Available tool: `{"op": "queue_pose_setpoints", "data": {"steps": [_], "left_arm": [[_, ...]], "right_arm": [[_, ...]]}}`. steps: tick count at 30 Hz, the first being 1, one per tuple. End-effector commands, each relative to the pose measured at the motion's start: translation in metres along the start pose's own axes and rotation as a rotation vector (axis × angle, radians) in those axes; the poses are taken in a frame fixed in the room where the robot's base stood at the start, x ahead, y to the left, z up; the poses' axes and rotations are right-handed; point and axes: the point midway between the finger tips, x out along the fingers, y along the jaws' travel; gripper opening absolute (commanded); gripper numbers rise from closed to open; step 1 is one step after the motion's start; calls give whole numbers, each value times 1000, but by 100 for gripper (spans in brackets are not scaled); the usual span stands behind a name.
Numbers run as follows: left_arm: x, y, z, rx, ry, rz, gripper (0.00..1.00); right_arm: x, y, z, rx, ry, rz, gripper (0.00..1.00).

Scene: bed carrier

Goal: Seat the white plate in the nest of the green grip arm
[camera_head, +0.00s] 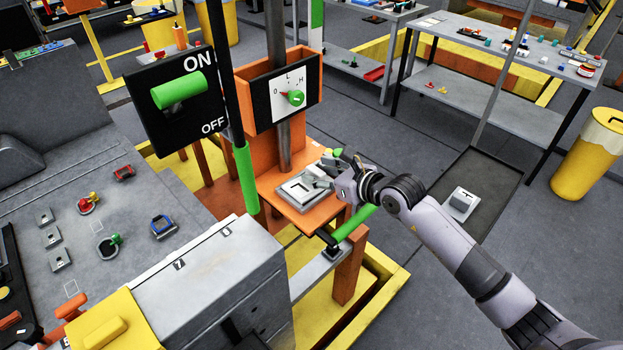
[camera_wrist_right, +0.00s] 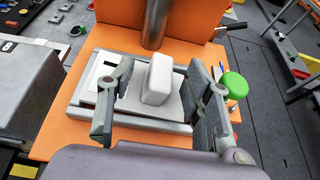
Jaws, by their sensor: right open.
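The white plate (camera_wrist_right: 105,75) with a raised white block (camera_wrist_right: 158,78) is in the right wrist view, inside a grey frame (camera_wrist_right: 150,128) on an orange shelf. The frame and plate also show in the head view (camera_head: 284,188) (camera_head: 297,191). My right gripper (camera_head: 328,177) is over the frame's right part. In the wrist view its fingers (camera_wrist_right: 160,68) are open, one on each side of the block, with gaps visible. A green grip (camera_head: 352,224) on an arm slants beside the shelf. Whether the plate is fully down in the frame cannot be told. My left gripper is not in view.
A green knob (camera_wrist_right: 234,85) is close to my right finger. A grey cabinet (camera_head: 205,285) is at front left.

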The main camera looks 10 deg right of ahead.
Motion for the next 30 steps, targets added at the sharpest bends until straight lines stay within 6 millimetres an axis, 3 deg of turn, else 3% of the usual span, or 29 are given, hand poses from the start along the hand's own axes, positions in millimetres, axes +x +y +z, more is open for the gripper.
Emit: {"op": "queue_pose_setpoints", "data": {"steps": [2,22,30], "left_arm": [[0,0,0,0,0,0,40],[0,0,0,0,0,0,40],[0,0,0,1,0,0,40]], "right_arm": [[0,0,0,0,0,0,46],[-1,0,0,0,1,0,2],[-1,0,0,0,1,0,0]]}}
